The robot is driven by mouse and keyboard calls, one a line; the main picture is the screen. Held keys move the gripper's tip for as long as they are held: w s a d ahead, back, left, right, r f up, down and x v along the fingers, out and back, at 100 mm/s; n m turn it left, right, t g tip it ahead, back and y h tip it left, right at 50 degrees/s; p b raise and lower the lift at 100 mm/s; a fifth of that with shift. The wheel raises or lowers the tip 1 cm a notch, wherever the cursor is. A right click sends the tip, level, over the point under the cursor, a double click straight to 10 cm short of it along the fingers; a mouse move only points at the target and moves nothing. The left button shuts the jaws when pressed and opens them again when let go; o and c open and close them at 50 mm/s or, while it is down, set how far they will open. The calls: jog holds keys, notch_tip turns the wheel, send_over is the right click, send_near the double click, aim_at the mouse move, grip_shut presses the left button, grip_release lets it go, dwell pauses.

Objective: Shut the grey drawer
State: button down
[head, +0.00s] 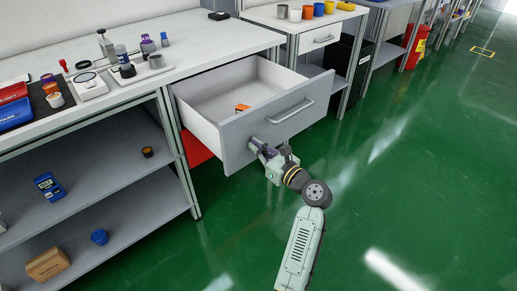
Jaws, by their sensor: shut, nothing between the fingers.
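The grey drawer (239,139) is pulled out from under the workbench. Its white inside shows, with a small orange and dark object (242,107) lying in it. A bar handle (290,110) runs along the right part of its front. My gripper (256,146) is at the lower part of the drawer front, left of and below the handle. It is shut with nothing held. Its tips look close against the front panel; I cannot tell if they touch.
The workbench top (205,45) above carries bottles, a scale and trays. Open shelves (120,165) stand left of the drawer, and a red bin (195,148) is partly hidden behind it. A second bench (290,22) with cups stands behind. The green floor (420,170) at right is clear.

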jog(key=p+x, duration=0.1)
jog(key=x, duration=2.8)
jog(key=shift+w+a+f, duration=0.1)
jog(key=shift+w+a, duration=0.4)
jog(key=shift+w, duration=0.15)
jog(key=shift+r, duration=0.25)
jog(key=shift+w+r, duration=0.1)
